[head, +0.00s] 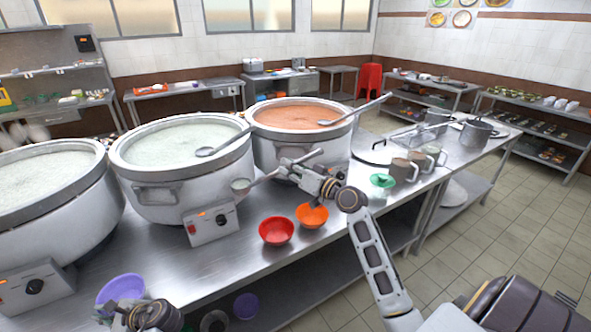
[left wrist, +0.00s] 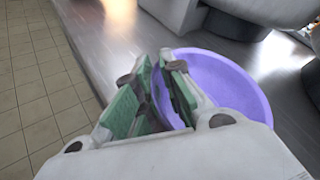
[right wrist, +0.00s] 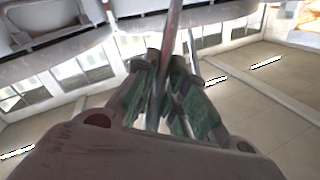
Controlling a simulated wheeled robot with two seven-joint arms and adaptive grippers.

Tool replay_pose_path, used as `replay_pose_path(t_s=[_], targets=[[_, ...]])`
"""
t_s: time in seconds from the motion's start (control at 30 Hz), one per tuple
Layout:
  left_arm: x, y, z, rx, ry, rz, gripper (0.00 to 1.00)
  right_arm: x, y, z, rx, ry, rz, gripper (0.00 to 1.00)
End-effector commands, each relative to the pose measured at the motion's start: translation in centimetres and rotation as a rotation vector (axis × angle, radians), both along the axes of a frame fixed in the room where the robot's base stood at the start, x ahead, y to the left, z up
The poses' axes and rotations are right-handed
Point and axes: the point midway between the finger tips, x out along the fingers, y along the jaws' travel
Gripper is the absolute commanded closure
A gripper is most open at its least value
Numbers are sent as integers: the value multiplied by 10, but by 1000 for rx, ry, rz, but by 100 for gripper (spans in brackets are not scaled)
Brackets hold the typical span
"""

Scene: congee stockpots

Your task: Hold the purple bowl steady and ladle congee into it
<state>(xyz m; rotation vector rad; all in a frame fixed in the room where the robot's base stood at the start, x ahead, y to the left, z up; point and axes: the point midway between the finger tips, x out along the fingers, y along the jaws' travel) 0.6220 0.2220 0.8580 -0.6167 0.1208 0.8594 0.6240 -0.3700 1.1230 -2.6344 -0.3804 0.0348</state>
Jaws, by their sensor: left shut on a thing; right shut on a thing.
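The purple bowl (head: 121,288) sits at the counter's front edge, at the lower left in the head view. My left gripper (head: 130,316) is shut on its near rim; the left wrist view shows the fingers (left wrist: 165,92) on either side of the bowl wall (left wrist: 235,85). My right gripper (head: 300,172) is shut on the handle of a metal ladle (head: 241,185), whose rod also shows in the right wrist view (right wrist: 171,40). The ladle's cup hangs in front of the middle stockpot (head: 180,178), outside its rim. I cannot tell what the cup holds.
Pale congee fills the left pot (head: 50,215) and middle pot; the right pot (head: 300,135) holds orange congee. Spare ladles (head: 222,142) (head: 355,111) lie across two pots. A red bowl (head: 276,231) and orange bowl (head: 312,214) stand right of the clear counter stretch (head: 190,265).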

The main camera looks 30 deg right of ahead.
Motion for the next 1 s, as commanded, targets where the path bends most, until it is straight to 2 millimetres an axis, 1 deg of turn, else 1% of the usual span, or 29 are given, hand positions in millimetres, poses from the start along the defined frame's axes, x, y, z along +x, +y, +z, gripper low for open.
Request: replay_pose_path(t_s=[0.27, 0.53, 0.77, 1.0], targets=[[0, 0, 0, 0, 0, 0, 100, 10, 42, 12, -1, -3, 143, 100], [0, 0, 0, 0, 0, 0, 100, 21, 102, 23, -3, -1, 329, 100], [0, 0, 0, 0, 0, 0, 100, 24, 153, 33, -5, 0, 489, 100], [0, 0, 0, 0, 0, 0, 100, 35, 208, 24, -4, 2, 600, 100]])
